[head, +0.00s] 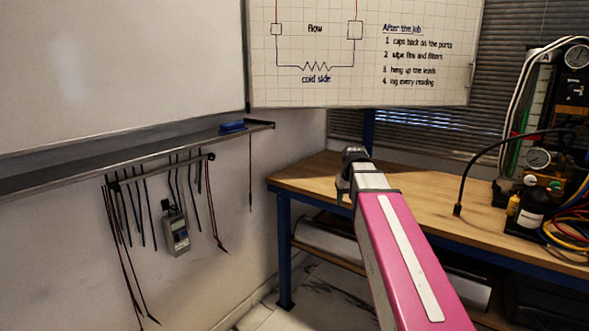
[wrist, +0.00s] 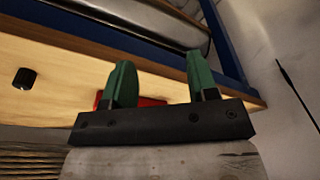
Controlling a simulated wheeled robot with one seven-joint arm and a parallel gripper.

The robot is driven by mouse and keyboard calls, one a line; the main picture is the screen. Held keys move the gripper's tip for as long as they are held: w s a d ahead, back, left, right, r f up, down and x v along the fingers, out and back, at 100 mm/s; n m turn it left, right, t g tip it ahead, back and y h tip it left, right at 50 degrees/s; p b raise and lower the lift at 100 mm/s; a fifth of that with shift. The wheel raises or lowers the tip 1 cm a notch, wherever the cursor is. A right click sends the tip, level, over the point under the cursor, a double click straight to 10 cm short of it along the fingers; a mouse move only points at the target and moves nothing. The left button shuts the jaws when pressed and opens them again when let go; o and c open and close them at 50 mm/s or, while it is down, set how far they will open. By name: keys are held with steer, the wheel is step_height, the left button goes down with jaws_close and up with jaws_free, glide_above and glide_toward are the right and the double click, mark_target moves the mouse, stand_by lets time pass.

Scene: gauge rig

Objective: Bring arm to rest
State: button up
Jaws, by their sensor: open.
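My gripper (wrist: 161,80) shows in the wrist view as two green fingers on a dark bar. They stand apart with nothing held between them. A red thing (wrist: 150,102) lies on the wooden bench behind the fingers, partly hidden by them; I cannot tell what it is. In the head view my pink arm reaches from the lower right toward the left end of the workbench (head: 318,168).
The bench's right side holds a gauge rig (head: 540,160) with hoses and a black bottle (head: 528,212). A black cylinder (wrist: 24,77) shows on the wood in the wrist view. Leads and a grey meter (head: 176,234) hang on the left wall below a whiteboard (head: 110,70).

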steer(key=s+f, duration=0.5)
steer(key=f, duration=0.4)
steer(key=s+f+g, duration=0.1)
steer(key=s+f, duration=0.4)
steer(key=f, duration=0.4)
steer(key=s+f+m+g, duration=0.1)
steer(key=s+f, duration=0.4)
steer(key=f, duration=0.4)
steer(key=shift+s+a, duration=0.15)
steer(key=shift+s, duration=0.05)
